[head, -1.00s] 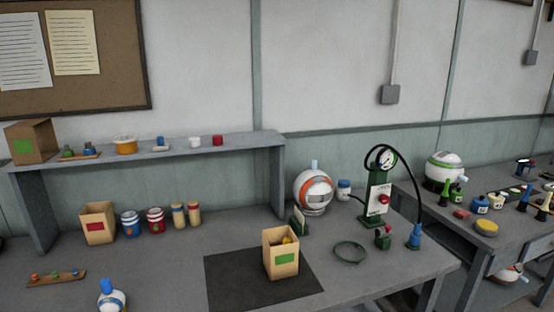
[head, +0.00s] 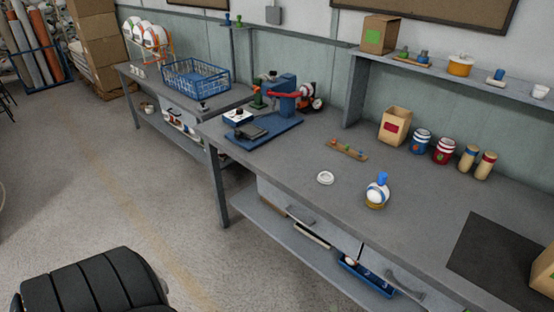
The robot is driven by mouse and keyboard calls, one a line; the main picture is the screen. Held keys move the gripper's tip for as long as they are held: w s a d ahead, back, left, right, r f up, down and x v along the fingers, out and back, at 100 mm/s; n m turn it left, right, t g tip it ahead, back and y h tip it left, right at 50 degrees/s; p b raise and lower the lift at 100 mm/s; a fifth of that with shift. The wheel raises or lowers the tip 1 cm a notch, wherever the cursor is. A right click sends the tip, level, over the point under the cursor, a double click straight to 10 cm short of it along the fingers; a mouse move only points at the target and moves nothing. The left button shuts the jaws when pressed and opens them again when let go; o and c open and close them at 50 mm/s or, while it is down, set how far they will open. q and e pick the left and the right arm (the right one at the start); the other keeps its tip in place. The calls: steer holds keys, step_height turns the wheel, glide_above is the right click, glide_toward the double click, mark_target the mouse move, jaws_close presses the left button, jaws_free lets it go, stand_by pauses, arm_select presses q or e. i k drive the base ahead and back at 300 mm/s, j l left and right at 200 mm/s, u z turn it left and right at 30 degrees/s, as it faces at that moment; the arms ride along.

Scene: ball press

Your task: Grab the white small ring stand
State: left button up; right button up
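A small white ring (head: 325,178) lies flat on the grey workbench (head: 280,195), near its front edge and apart from other things. It looks like the white small ring stand. To its right, a white and blue ball (head: 377,194) with a blue top piece sits on a yellowish ring. Neither of my grippers is in view.
A blue press-like device (head: 285,95) on a blue base stands at the bench's far left end. A wooden strip with small pegs (head: 346,149) lies behind the ring. A black ribbed shape (head: 95,285) fills the lower left. The floor in front is open.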

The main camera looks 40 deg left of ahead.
mark_target(327, 178)
steer(key=k+u, duration=0.1)
steer(key=u, duration=0.9)
